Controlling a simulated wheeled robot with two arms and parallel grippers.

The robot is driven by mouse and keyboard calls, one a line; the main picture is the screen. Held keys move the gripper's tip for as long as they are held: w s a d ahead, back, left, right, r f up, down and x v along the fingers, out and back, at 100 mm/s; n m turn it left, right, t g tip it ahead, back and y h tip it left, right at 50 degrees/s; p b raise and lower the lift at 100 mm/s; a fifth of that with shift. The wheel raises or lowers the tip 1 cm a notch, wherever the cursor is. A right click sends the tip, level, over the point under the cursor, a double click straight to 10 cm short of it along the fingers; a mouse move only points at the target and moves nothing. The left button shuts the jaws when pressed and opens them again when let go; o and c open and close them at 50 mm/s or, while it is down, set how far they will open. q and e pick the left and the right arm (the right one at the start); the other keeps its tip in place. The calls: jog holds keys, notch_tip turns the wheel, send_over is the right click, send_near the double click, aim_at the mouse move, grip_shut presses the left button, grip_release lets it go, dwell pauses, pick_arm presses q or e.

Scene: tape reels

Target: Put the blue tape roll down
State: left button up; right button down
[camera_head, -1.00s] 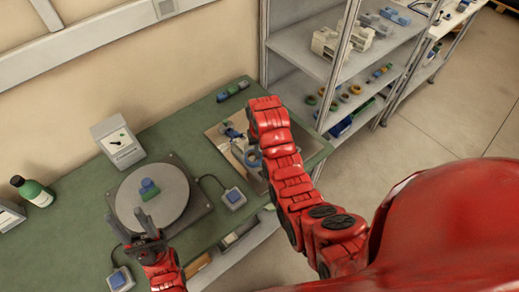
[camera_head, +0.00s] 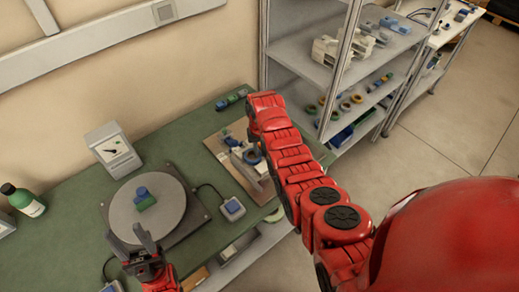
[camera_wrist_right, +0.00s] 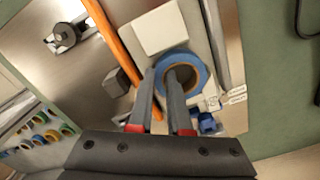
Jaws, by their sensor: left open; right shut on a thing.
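The blue tape roll (camera_wrist_right: 188,75) has a tan inner core. My right gripper (camera_wrist_right: 162,73) is shut on its wall, with one finger in the hole and one outside. In the head view the roll (camera_head: 252,157) shows beside the end of my right arm, over the white fixture (camera_head: 237,158) on the brown board (camera_head: 213,143). Whether the roll touches anything below it is unclear. The right fingers are hidden in the head view. My left gripper (camera_head: 143,237) is open and empty in front of the turntable (camera_head: 172,207).
A blue and green object (camera_head: 144,197) sits on the turntable. A blue-button box (camera_head: 232,208) lies between turntable and board. A dial box (camera_head: 114,149) and green bottle (camera_head: 24,200) stand at the left. Shelving (camera_head: 300,60) rises right behind the bench. An orange bar (camera_wrist_right: 112,42) runs beside the fixture.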

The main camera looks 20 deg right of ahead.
jog(key=shift+f, duration=0.25)
jog(key=shift+f+b, duration=0.35)
jog(key=shift+b, duration=0.05)
jog(key=c, duration=0.9)
grip_release()
jog(key=shift+o, duration=0.2)
jog(key=shift+r, duration=0.1)
